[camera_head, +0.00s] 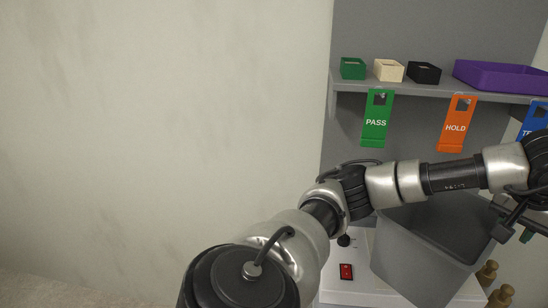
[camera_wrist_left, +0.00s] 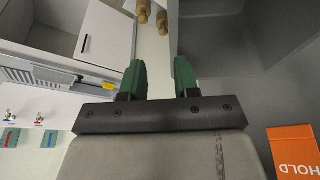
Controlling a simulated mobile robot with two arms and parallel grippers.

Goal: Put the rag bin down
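The grey rag bin (camera_head: 425,262) is in the lower right of the head view, beneath my left forearm, its open top facing up and its sides looking slanted. Part of its rim is behind the arm. My left gripper (camera_wrist_left: 160,68) is at the bin's right side, with its green fingers apart. In the left wrist view the bin (camera_wrist_left: 225,30) lies to the right; one finger overlaps its wall and the other is outside it. The gap between the fingertips looks empty. I cannot tell whether the bin's base rests on the surface below. My right gripper is not in view.
A white surface with a red switch (camera_head: 346,271) lies beside the bin. Above are a shelf with small boxes, a purple tray (camera_head: 500,76), and hanging PASS (camera_head: 377,120) and HOLD (camera_head: 456,126) tags.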

